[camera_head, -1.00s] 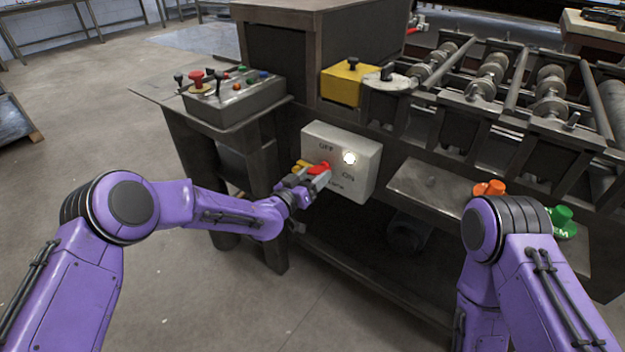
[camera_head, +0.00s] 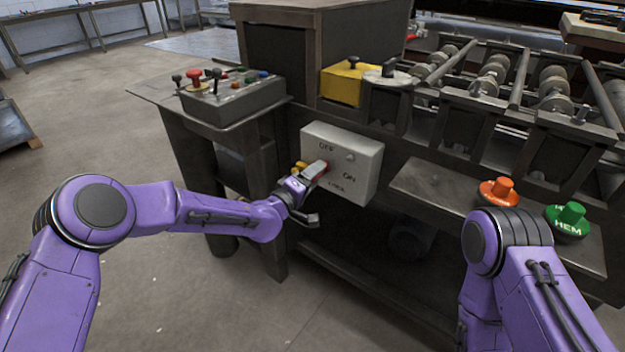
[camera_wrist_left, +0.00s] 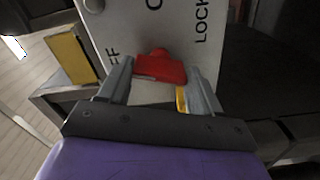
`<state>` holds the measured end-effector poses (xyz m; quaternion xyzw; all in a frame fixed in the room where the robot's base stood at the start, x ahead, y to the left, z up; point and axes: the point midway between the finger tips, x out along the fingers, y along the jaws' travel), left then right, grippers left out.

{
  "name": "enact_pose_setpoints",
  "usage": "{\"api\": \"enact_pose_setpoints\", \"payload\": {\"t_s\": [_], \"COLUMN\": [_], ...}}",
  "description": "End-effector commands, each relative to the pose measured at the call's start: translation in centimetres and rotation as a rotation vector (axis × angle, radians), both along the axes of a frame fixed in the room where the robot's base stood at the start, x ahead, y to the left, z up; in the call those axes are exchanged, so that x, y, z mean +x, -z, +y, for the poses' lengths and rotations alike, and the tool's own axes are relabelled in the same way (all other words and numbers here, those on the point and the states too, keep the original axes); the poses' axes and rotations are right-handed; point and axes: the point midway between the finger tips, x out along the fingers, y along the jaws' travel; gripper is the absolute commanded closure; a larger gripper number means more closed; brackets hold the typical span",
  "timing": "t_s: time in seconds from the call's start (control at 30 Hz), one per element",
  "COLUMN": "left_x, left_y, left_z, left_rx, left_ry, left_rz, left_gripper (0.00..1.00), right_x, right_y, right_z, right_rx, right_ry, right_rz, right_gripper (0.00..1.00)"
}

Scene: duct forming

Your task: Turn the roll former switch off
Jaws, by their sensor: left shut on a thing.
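The roll former switch is a light grey box (camera_head: 358,165) with OFF, ON and a third, small label on the front of the machine. Its round lamp (camera_head: 350,157) is unlit. The red switch handle (camera_wrist_left: 160,67) shows between my left gripper's fingers in the left wrist view. My left gripper (camera_head: 312,172) is at the left of the box face, shut on the red handle and hiding most of it in the head view. A yellow part (camera_head: 300,166) shows behind the fingers. My right gripper is out of view; only its arm shows.
A control panel (camera_head: 235,100) with several buttons and levers stands on the table left of the box. A yellow block (camera_head: 342,84) is above it. Orange (camera_head: 498,191) and green HEM (camera_head: 568,219) knobs sit on the shelf at right. Rollers (camera_head: 492,73) line the machine's top.

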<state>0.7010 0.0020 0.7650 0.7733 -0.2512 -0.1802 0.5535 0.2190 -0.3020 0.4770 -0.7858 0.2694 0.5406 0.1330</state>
Motion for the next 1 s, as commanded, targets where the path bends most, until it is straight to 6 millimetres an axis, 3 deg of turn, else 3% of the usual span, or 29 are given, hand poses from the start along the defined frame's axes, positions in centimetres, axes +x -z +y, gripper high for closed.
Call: {"api": "enact_pose_setpoints", "payload": {"t_s": [0.5,1.0], "left_x": [0.11,0.12], "left_y": [0.03,-0.03], "left_z": [0.19,0.18], "left_rx": [-0.244,-0.281], "left_ry": [-0.005,-0.005], "left_rz": [0.176,0.202], "left_gripper": [0.67,0.67], "right_x": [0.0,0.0], "right_y": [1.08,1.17], "right_z": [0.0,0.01], "right_rx": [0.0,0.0], "right_ry": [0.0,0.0], "right_rz": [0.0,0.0], "right_gripper": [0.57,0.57]}}
